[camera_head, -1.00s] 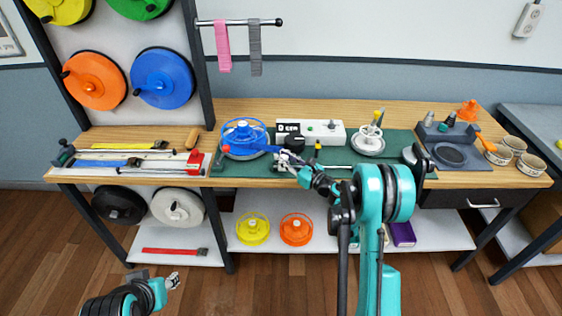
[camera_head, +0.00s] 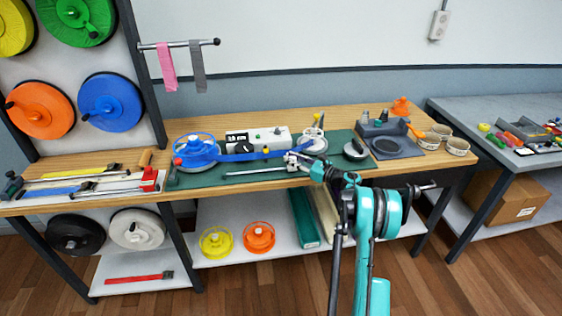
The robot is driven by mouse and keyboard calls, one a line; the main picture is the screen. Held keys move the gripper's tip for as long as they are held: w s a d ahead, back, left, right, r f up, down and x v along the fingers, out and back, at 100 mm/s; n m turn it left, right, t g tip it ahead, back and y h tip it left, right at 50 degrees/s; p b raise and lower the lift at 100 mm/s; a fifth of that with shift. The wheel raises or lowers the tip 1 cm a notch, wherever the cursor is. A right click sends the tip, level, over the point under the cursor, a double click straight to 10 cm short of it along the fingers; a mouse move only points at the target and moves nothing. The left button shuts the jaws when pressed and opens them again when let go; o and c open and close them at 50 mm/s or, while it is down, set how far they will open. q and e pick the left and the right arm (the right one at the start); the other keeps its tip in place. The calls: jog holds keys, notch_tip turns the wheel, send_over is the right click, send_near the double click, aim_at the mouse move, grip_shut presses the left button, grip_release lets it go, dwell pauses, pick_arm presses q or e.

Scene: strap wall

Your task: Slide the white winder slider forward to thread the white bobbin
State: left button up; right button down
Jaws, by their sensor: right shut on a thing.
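The blue strap reel (camera_head: 195,151) sits at the left of the green mat on the bench. A blue strap (camera_head: 236,156) runs from it to the right, past a small yellow-topped post (camera_head: 266,150), to my right gripper. The white bobbin (camera_head: 313,143), with a yellow-knobbed post, stands just behind and right of that gripper. A grey rail (camera_head: 255,172) lies along the front of the mat. My right gripper (camera_head: 293,158) is at the rail's right part, shut on what seems to be the white winder slider, which it mostly hides. My left gripper is out of view.
A white box with a black dial (camera_head: 255,141) stands behind the strap. A round grey part (camera_head: 355,149) and a grey tray (camera_head: 390,142) are to the right. Yellow (camera_head: 215,242) and orange (camera_head: 258,237) spools sit below.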

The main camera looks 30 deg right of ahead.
jog(key=shift+d, duration=0.3)
jog(key=c, duration=1.3)
grip_release()
jog(key=shift+s+d, duration=0.1)
jog(key=shift+d, duration=0.05)
jog(key=v, duration=1.2)
